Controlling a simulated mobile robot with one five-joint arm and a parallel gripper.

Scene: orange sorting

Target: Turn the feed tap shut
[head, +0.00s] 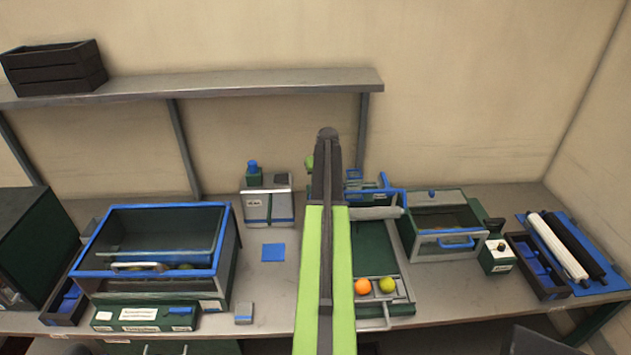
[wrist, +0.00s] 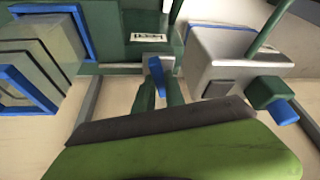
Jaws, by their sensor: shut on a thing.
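In the wrist view, the two dark green fingers of my gripper (wrist: 160,92) are shut on a small blue tap handle (wrist: 155,68). The handle stands in front of a dark green housing with a white label (wrist: 150,37). In the head view my raised arm hides the gripper and the tap handle. Blue and green parts of the feed unit (head: 375,191) show just right of the arm. An orange fruit (head: 362,286) and a yellow-green fruit (head: 386,285) lie at the front end of the green sorting channel.
A grey box with a blue-topped green knob (head: 268,205) stands left of the arm. A blue-rimmed bin (head: 225,245) is further left, and a grey bin with a blue handle (head: 410,245) is to the right. A shelf (head: 230,84) runs above. Bench around the blue square is clear.

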